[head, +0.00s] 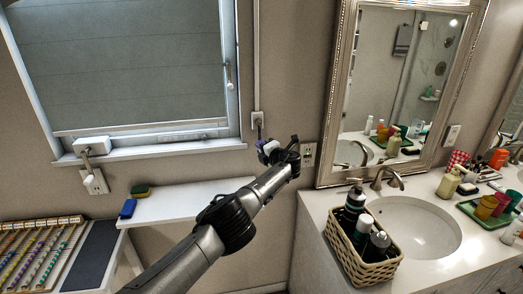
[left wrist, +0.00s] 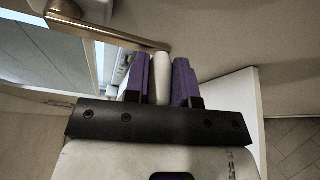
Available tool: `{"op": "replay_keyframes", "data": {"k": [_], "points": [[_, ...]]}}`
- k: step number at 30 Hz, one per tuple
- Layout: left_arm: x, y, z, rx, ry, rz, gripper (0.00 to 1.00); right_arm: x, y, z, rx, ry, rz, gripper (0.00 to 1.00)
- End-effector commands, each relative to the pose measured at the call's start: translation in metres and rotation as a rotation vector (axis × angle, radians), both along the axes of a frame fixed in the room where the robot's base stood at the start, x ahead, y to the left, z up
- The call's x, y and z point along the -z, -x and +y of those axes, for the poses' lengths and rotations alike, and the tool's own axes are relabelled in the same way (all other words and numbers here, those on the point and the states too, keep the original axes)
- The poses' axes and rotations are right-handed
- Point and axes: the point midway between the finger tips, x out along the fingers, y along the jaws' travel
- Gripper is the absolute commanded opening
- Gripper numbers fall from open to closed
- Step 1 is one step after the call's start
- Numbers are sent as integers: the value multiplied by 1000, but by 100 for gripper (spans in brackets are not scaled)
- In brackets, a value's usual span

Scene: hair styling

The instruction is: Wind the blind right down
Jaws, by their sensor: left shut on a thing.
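The grey blind (head: 125,60) hangs in the window in the head view. Its bottom bar (head: 140,127) is near the lower window frame. A thin rod with a white box (head: 257,117) at its lower end runs down the wall to the right of the window. My left gripper (head: 269,150) is just below that box. In the left wrist view, its purple fingers (left wrist: 163,82) are shut on a white crank knob (left wrist: 162,66). A brass-coloured crank arm (left wrist: 110,36) runs from the knob to the upper left. My right gripper is not in view.
A white shelf (head: 180,203) below the window holds a blue sponge (head: 128,208) and a green-topped sponge (head: 141,191). A white box with a knob (head: 92,146) sits at the sill's left. The right counter holds a wicker basket (head: 375,264) and a sink (head: 420,228).

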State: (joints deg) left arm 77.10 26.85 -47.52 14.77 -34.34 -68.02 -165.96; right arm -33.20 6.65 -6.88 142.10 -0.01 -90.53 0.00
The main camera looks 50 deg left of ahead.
Motion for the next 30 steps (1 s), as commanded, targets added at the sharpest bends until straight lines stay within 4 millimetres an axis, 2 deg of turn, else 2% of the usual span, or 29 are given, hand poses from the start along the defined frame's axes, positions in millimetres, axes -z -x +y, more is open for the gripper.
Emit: {"op": "replay_keyframes", "data": {"k": [1,8,9,16,30], "points": [[9,6,8,-13,8,10,0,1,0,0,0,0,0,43],[9,6,8,-13,10,9,0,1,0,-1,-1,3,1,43],[9,6,8,-13,10,9,27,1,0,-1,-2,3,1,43],[7,7,8,-16,7,6,49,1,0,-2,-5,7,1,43],[1,6,7,-17,2,4,49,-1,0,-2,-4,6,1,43]]}}
